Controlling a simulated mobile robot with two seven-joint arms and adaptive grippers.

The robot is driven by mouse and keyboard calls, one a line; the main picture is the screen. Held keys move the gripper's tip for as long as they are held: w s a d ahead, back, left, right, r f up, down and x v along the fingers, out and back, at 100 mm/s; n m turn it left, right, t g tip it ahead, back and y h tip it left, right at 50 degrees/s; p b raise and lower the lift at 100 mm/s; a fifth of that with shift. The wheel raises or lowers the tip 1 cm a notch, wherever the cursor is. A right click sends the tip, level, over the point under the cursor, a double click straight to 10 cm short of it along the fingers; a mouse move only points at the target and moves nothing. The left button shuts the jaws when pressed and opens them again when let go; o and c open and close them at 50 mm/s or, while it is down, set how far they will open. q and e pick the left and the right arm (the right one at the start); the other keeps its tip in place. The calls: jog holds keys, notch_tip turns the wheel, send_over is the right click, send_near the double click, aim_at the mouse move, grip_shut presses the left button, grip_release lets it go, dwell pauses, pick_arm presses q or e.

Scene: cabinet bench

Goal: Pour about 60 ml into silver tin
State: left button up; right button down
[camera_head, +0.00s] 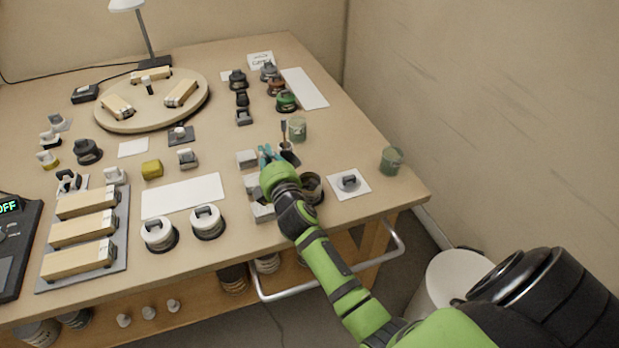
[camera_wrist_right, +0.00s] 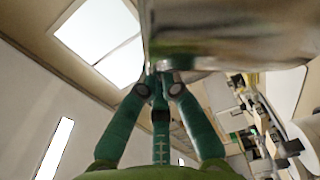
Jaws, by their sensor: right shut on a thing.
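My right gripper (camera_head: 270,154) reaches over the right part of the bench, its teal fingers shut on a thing. In the right wrist view the fingers (camera_wrist_right: 160,75) press against a shiny metal vessel (camera_wrist_right: 225,35), seen close and blurred. In the head view a small dark vessel (camera_head: 290,156) shows beside the fingertips, probably this one. An open tin (camera_head: 313,187) with a dark inside stands near the front edge, partly behind my wrist; I cannot tell surely whether it is the silver tin. No stream of liquid shows. My left gripper is out of view.
A green glass (camera_head: 298,130) stands just behind the gripper, another green glass (camera_head: 391,160) near the right edge. A white square mat (camera_head: 348,184) holds a dark-handled piece. Grey blocks (camera_head: 247,159) lie left of my gripper. Lidded jars (camera_head: 287,101) stand farther back.

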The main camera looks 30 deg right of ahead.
jog(key=w+a+f+n+g+p, duration=0.2)
jog(key=w+a+n+p, duration=0.1)
jog(key=a+n, duration=0.2)
jog(key=shift+w+a+f+n+h, duration=0.15)
jog(key=shift+a+f+n+h, duration=0.15)
jog(key=shift+n, duration=0.2)
jog(key=shift+d, duration=0.1)
